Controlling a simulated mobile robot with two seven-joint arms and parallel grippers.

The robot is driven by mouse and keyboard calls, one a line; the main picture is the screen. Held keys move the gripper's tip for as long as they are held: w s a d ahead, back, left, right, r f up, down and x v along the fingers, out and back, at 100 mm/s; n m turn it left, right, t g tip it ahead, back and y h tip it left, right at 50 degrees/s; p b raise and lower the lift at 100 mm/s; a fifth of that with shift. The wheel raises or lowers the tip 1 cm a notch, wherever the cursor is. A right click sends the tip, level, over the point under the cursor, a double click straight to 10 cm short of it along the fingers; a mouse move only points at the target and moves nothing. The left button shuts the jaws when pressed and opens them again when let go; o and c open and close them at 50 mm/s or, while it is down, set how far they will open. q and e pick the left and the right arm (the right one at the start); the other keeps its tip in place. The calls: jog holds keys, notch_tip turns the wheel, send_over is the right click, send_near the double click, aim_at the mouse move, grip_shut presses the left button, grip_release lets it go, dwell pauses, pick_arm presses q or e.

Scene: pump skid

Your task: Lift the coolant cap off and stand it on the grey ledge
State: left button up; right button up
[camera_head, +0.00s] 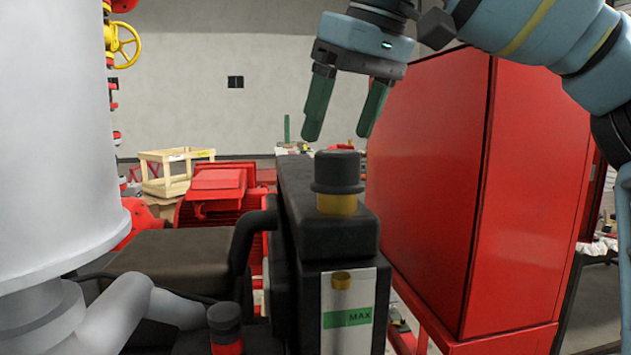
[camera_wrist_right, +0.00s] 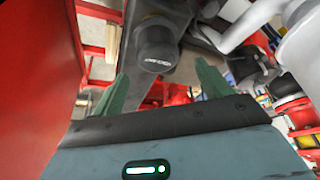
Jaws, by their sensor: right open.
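The coolant cap (camera_head: 337,170) is a black, round, stepped cap. It sits upright on a yellow neck (camera_head: 337,204) on top of the black coolant tank (camera_head: 345,242), which has a green MAX mark on its front. My right gripper (camera_head: 340,125) is open with green fingers pointing down, above the cap and apart from it. In the right wrist view the cap (camera_wrist_right: 157,50) shows beyond and between the open fingers, with nothing held. A flat dark grey top (camera_head: 175,252) lies left of the tank; I cannot tell if it is the grey ledge. My left gripper is not in view.
A large red cabinet (camera_head: 475,190) stands close on the right of the tank. A big pale grey cylinder (camera_head: 55,140) and pipe (camera_head: 115,305) fill the left. A small black-topped red fitting (camera_head: 225,322) stands in front. A wooden crate (camera_head: 172,172) is far behind.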

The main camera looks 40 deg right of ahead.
aim_at(331, 173)
jog(key=shift+s+f, duration=0.1)
jog(key=shift+s, duration=0.1)
jog(key=shift+f, duration=0.3)
jog(key=shift+x, duration=0.8)
jog(key=shift+w+f, duration=0.15)
jog(key=shift+w, duration=0.05)
jog(key=shift+x, duration=2.5)
jog(key=shift+s, duration=0.15)
jog(key=c, duration=1)
jog(key=shift+o, duration=0.2)
